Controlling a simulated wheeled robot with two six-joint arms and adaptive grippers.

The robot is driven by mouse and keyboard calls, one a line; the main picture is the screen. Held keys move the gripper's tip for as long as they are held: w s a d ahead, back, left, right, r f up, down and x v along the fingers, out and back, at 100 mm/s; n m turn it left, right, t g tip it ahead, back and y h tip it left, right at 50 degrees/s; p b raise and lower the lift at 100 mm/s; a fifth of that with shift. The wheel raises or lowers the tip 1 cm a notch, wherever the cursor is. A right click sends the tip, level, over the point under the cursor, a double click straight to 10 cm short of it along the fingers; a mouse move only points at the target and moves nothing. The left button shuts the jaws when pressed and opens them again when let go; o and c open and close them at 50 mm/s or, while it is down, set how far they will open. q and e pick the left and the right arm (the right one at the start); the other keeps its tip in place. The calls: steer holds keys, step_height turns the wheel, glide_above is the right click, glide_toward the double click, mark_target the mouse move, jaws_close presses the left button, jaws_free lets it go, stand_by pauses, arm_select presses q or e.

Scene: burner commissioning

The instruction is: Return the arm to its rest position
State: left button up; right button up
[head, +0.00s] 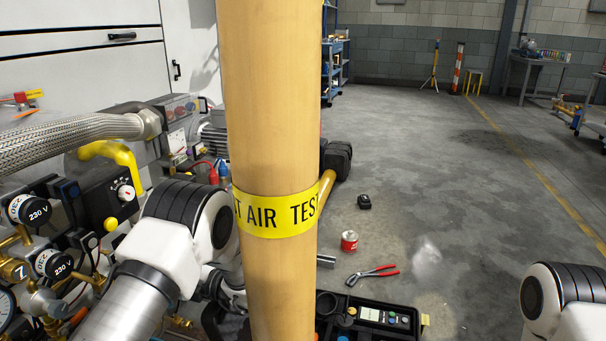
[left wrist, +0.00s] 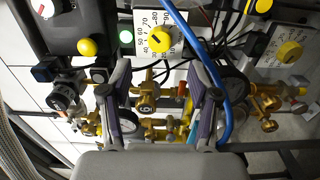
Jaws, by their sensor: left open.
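My left arm (head: 150,262) comes in from the lower left in the head view and bends beside a thick yellow pipe (head: 268,100). Its far end passes behind the pipe, so its gripper is hidden there. In the left wrist view my left gripper (left wrist: 158,85) is open, with its two fingers apart and nothing held between them. Beyond the fingers is a burner panel with a yellow dial knob (left wrist: 160,40), brass valves (left wrist: 148,100) and gauges. Of my right arm only a white and black link (head: 565,295) shows at the lower right.
A braided hose (head: 70,140) and 230 V units (head: 30,210) crowd the left. A blue hose (left wrist: 210,70) crosses near the fingers. Red-handled pliers (head: 372,273), a red can (head: 349,241) and a tool case (head: 370,318) lie right of the pipe. Floor at right is largely clear.

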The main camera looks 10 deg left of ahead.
arm_select(q)
steer(key=s+a+r+m+t+h+p, duration=0.15)
steer(key=s+r+m+t+p, duration=0.3)
steer(key=r+m+p, duration=1.3)
steer(key=s+d+f+m+g+h+p, duration=0.3)
steer(key=s+d+m+h+p, duration=0.5)
steer(key=s, duration=0.6)
steer(key=s+d+f+m+g+h+p, duration=0.3)
steer(key=s+d+m+h+p, duration=0.5)
steer(key=s, duration=0.6)
steer(key=d+f+m+p, duration=0.1)
steer(key=d+p, duration=0.1)
steer(key=shift+d+f+h, duration=0.25)
steer(key=shift+d+h, duration=0.1)
steer(key=shift+w, duration=0.1)
